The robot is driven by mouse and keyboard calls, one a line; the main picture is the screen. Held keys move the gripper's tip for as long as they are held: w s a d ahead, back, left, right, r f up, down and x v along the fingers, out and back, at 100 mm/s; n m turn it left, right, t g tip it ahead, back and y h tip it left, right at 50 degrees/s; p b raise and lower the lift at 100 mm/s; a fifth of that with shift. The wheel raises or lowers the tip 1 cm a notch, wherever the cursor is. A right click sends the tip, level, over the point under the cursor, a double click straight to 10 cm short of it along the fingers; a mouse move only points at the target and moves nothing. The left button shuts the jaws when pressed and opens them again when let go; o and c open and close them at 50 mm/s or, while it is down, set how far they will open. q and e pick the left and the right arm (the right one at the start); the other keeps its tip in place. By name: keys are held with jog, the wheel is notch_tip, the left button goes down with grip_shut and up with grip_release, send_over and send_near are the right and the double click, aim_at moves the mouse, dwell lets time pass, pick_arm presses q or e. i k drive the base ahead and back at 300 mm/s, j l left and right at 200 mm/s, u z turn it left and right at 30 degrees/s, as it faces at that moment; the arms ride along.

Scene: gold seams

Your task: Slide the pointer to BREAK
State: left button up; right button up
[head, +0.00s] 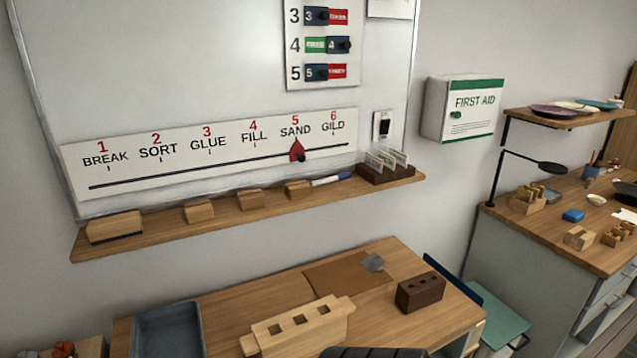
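The red pointer (297,150) sits on the dark slot (200,170) of the white step strip (75,165), below "5 SAND". It has a dark knob near its lower end. The word BREAK (105,160), under a red 1, is at the far left of the strip, above the slot's left end. The words SORT, GLUE and FILL lie between BREAK and the pointer, and GILD is to its right.
A wooden ledge (160,234) below the strip holds an eraser (115,228), several small wooden blocks, a marker (331,180) and a card holder (386,173). A wooden table (222,305) with a grey tray (168,330) and slotted blocks stands below. The space before the slot looks clear.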

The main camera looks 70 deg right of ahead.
aim_at(297, 153)
jog(key=z, duration=1.8)
